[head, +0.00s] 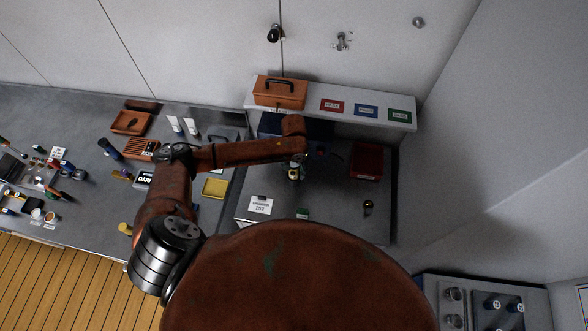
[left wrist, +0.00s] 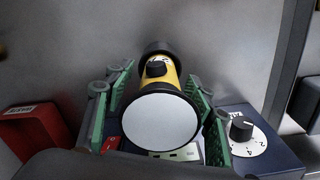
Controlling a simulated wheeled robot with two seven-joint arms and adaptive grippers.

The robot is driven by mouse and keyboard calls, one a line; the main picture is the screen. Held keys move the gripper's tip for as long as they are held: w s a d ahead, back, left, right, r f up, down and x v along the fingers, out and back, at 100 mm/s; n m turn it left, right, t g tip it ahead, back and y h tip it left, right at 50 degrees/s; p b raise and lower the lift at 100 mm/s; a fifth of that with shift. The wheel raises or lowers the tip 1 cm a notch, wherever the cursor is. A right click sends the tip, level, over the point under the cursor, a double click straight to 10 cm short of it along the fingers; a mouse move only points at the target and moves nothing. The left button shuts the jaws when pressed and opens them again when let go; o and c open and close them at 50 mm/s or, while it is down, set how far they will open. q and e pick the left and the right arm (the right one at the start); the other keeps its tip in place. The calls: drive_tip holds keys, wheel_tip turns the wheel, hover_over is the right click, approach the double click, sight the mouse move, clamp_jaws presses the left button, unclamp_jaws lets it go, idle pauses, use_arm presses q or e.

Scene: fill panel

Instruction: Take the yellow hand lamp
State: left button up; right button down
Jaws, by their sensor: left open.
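The yellow hand lamp (left wrist: 160,80) shows in the left wrist view. It has a yellow body, a black knob on top, black end rims and a large pale round lens facing the camera. My left gripper (left wrist: 157,92) is open, with its green finger pads on either side of the lamp. I cannot tell whether the pads touch it. In the head view my left gripper (head: 295,170) is over the grey bench, below the shelf, and the lamp is not clearly made out there. My right gripper is not in view.
A dark blue box with a dial (left wrist: 242,130) stands close right of the lamp, and a red bin (left wrist: 35,137) is at left. In the head view an orange toolbox (head: 280,94) sits on the shelf (head: 395,116). A white card (head: 260,205) lies on the bench.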

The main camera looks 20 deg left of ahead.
use_arm(q)
clamp_jaws()
idle(0.6)
